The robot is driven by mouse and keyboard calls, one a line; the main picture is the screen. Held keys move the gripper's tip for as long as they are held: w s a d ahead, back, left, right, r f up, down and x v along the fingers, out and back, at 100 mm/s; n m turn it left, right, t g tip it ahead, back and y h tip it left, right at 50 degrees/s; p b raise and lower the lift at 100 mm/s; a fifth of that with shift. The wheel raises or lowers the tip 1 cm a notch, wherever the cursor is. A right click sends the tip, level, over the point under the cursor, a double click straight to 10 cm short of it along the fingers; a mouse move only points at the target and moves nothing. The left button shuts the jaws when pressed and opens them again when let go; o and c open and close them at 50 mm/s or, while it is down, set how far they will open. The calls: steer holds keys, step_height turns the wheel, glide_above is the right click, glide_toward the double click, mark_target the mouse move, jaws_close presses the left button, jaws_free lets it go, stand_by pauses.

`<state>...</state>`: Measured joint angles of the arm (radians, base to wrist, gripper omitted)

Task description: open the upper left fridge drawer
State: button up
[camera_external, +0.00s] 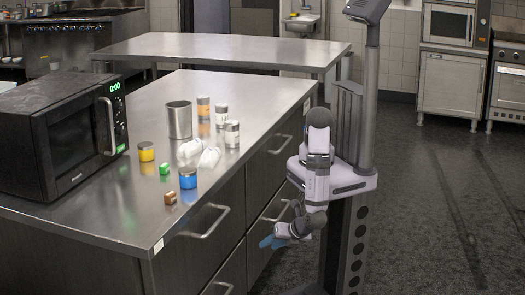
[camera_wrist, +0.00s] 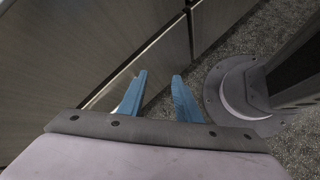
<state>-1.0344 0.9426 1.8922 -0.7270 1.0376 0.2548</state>
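The steel counter has drawers in two columns, and all look shut. The upper left drawer (camera_external: 222,190) has a bar handle (camera_external: 205,222) near the counter's corner. My gripper (camera_external: 268,242) has blue fingers and is low in front of the right column, beside the lower right drawer's handle (camera_external: 277,212). It is right of and a little lower than the upper left handle, apart from it. In the wrist view my gripper (camera_wrist: 157,88) is open with nothing between its fingers. A drawer front (camera_wrist: 75,60) fills the left there; a pale strip runs along a seam behind the left finger.
The upper right drawer has a handle (camera_external: 281,145). A lower left handle (camera_external: 218,288) shows at the bottom. A black microwave (camera_external: 60,135), a metal pot (camera_external: 179,120) and several jars stand on the counter top (camera_external: 130,215). The floor (camera_external: 430,210) at right is clear.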

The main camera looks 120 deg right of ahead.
steer(key=w+a+r+m+t, duration=0.1)
steer(key=w+a+r+t, duration=0.4)
steer(key=w, duration=0.5)
steer(key=m+t+h, duration=0.2)
steer(key=m+t, duration=0.1)
steer(key=m, duration=0.3)
glide_toward(220, 222)
steer(key=r+x, duration=0.1)
steer(key=x, duration=0.2)
steer(key=shift+w+d+f, duration=0.1)
steer(key=shift+w+f, duration=0.05)
steer(key=shift+f, duration=0.45)
steer(key=shift+d, duration=0.1)
steer(key=shift+p+x, duration=0.65)
steer(key=shift+x, duration=2.95)
jaws_close()
